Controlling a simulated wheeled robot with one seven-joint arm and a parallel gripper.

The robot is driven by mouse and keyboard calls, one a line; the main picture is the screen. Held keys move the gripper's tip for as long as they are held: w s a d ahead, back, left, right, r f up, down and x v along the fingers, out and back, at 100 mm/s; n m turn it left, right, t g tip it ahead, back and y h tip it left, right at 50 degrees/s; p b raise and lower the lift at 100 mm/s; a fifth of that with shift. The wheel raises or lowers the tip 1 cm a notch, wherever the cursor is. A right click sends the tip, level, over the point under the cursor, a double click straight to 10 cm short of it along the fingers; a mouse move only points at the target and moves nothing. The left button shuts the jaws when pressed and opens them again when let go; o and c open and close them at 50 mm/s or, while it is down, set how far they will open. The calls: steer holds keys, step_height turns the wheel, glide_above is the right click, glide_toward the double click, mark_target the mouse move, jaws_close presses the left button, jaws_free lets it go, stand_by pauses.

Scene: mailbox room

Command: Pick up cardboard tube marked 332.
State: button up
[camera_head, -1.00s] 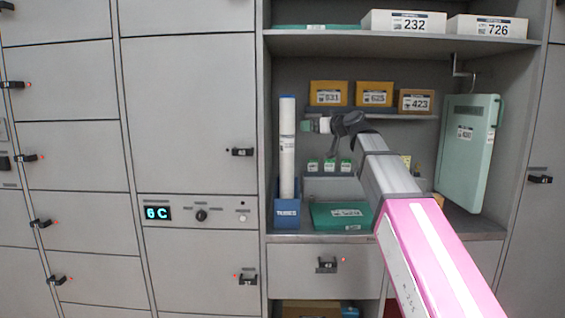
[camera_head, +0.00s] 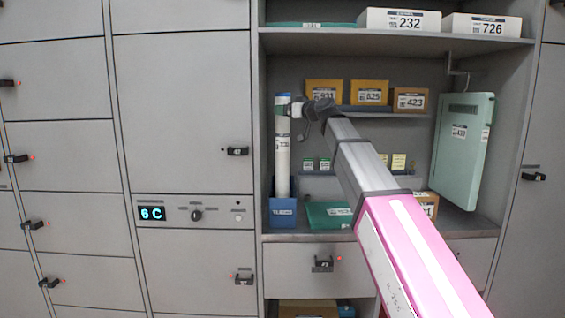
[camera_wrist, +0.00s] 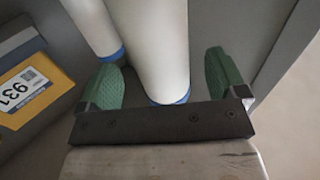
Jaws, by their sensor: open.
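My gripper (camera_head: 284,108) is at the tube's upper part. In the wrist view, my gripper (camera_wrist: 165,80) is open, with green-padded fingers on either side of a white tube (camera_wrist: 155,45) with a blue end. A gap shows beside each finger. A second white tube (camera_wrist: 95,25) with a blue end is left of it, outside the left finger. No number shows on either tube there.
A yellow box marked 931 (camera_wrist: 30,90) is close left in the wrist view. Yellow boxes (camera_head: 368,92) line the small shelf right of the tube. A green case (camera_head: 328,213) lies beside the bin. A pale green panel (camera_head: 462,150) hangs at right. The cabinet's side wall is close.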

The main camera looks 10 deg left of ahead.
steer(key=x, duration=0.3)
steer(key=shift+w+a+f, duration=0.1)
steer(key=c, duration=1.3)
steer(key=shift+c, duration=0.8)
